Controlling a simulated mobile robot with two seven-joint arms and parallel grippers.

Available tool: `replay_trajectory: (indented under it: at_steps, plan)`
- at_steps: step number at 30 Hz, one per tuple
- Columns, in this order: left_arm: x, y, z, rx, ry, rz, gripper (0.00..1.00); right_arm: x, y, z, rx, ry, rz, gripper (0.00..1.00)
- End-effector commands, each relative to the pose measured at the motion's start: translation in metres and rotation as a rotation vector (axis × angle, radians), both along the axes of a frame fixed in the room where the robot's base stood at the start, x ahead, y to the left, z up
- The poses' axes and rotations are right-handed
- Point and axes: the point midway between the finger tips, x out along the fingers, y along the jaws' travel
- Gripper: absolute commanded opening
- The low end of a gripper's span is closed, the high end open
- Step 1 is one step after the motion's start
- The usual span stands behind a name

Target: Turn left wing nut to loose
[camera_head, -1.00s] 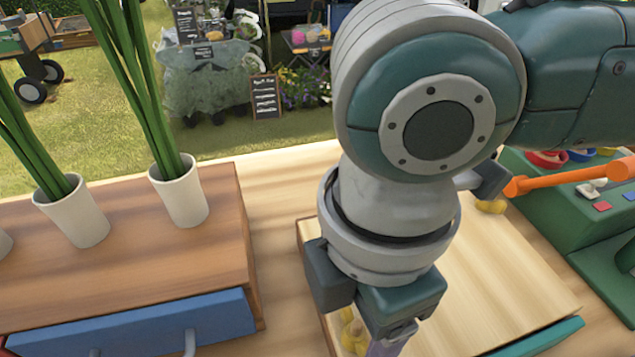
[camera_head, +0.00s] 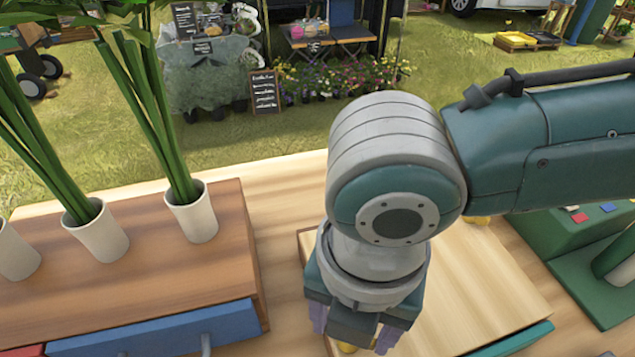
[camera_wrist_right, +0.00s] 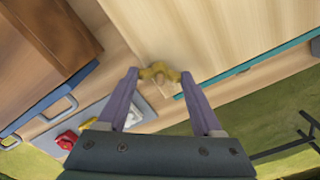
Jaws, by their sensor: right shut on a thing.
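The left wing nut is yellow and sits near the front left edge of a pale wooden board (camera_head: 500,280). In the wrist view this wing nut (camera_wrist_right: 158,72) lies between the two purple fingers of my right gripper (camera_wrist_right: 160,77), which is shut on its wings. In the head view only a bit of the wing nut (camera_head: 347,348) shows under my right gripper (camera_head: 350,335), which points down. A second yellow wing nut (camera_head: 478,220) is at the board's far right, partly hidden by my arm. My left gripper is not in view.
A brown wooden drawer box (camera_head: 140,270) with a blue drawer front (camera_head: 160,335) stands left, with white vases (camera_head: 191,212) of green stems on it. A green stand (camera_head: 590,260) is at the right. Bare tabletop (camera_head: 285,220) lies between box and board.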

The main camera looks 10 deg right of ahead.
Motion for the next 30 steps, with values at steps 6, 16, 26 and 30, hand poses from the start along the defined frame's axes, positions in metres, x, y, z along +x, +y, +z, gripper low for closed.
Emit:
replay_trajectory:
  at_steps: [6, 16, 26, 30]
  plan:
    - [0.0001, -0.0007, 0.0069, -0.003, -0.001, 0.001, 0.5, -0.0006, 0.0007, 0.0015, 0.001, 0.002, 0.205, 0.12]
    - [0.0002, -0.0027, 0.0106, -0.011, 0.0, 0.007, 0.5, -0.0004, 0.0008, 0.0008, 0.002, 0.001, 0.518, 0.12]
    - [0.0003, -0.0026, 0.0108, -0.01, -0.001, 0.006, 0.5, -0.0004, 0.001, 0.0003, 0.002, 0.001, 0.832, 0.12]
    - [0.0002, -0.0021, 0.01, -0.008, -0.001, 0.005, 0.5, -0.0003, 0.0007, 0.0001, 0.001, 0.001, 0.966, 0.12]
